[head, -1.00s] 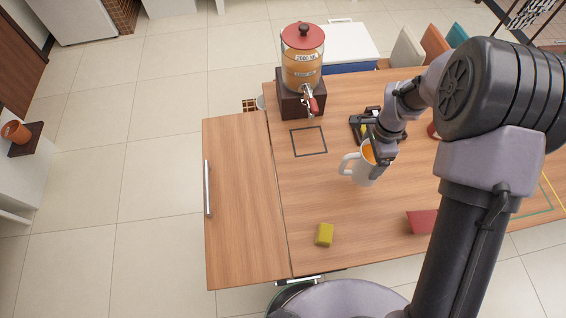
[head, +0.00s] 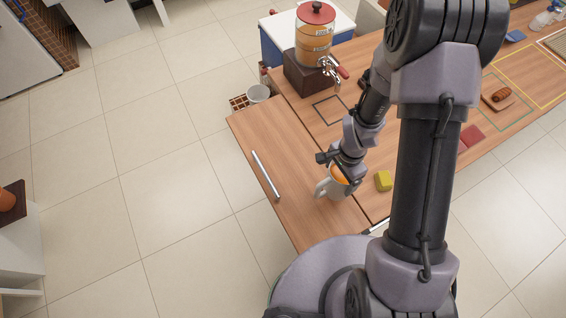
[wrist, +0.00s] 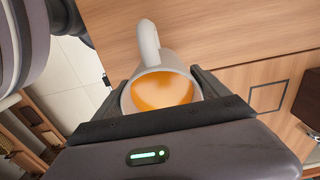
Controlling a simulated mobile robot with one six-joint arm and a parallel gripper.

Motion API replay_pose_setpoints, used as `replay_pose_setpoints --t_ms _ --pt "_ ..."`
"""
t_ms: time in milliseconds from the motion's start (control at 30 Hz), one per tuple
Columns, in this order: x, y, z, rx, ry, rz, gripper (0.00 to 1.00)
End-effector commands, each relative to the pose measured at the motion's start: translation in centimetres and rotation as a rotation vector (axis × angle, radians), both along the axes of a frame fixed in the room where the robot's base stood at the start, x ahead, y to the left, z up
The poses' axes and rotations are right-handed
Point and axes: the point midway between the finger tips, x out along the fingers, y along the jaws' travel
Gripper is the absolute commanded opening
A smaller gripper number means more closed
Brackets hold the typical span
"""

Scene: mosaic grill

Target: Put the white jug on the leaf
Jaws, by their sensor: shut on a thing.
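The white jug (head: 324,190) holds orange liquid. My gripper (head: 345,175) is shut on it, with one finger on each side of its body in the wrist view (wrist: 162,85). The jug (wrist: 149,42) looks upright, its handle pointing away from my gripper. The leaf (head: 285,190) is the wooden panel at the left end of the table, with a long metal handle on it. In the head view the jug appears over the leaf's right part, close to the seam. I cannot tell whether its base touches the wood. My arm hides part of the jug.
A yellow sponge (head: 383,181) lies just right of the seam. A drink dispenser (head: 315,40) with a red lid stands at the table's far end, near a dark square outline (head: 330,110). The leaf's left and far parts are clear.

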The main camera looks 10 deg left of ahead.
Motion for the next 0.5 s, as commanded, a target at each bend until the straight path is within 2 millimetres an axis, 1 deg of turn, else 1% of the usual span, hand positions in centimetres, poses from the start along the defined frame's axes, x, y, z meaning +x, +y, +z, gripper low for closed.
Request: replay_pose_setpoints --t_ms 400,500 --pt "6.9 9.9 -1.1 0.001 -0.003 0.004 0.12" --pt "8.0 11.3 -1.3 0.001 -0.003 0.003 0.12"
